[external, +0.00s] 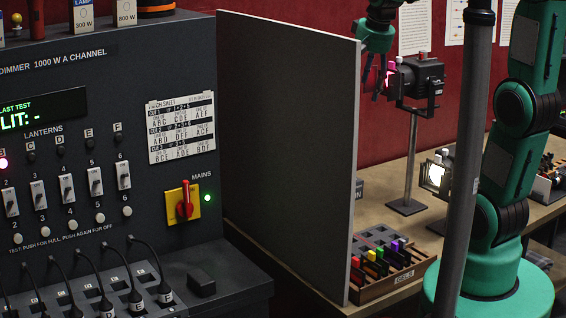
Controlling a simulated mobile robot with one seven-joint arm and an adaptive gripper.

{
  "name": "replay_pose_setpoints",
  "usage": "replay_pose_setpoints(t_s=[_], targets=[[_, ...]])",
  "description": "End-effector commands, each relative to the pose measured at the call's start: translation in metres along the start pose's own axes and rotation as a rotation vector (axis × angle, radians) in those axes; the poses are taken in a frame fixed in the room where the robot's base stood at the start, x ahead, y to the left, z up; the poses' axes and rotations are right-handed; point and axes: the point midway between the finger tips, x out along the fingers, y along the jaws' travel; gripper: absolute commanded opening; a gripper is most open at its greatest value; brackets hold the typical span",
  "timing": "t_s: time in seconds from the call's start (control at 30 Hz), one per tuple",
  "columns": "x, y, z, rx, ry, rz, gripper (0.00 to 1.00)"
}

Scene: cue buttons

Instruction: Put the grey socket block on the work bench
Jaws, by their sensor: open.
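My gripper (376,86) hangs open at the top right, fingers pointing down, just left of a black stage lantern (420,82) on a stand. I cannot tell whether it touches the lantern, and I see nothing held in it. The wooden work bench (405,170) runs behind the grey partition and under the lantern. I cannot surely pick out the grey socket block. A small dark block (201,281) lies on the ledge of the dimmer panel, right of the plugged cables, but its face is too dark to identify.
A tall grey partition (285,150) stands between the dimmer panel (110,80) and the bench. A wooden gels box (388,275) with coloured gels sits at the bench front. A lit lantern (436,172) stands near my arm. A dark pole (467,150) crosses the foreground.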

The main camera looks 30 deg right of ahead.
Motion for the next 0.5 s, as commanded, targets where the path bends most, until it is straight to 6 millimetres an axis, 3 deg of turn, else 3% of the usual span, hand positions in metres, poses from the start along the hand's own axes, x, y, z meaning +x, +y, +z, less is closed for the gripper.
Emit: replay_pose_setpoints(t_s=[0.2, 0.5], targets=[[-0.024, 0.01, 0.053, -0.086, 0.035, -0.015, 0.71], [-0.042, 0.027, 0.124, -0.203, 0.084, -0.031, 0.71]])
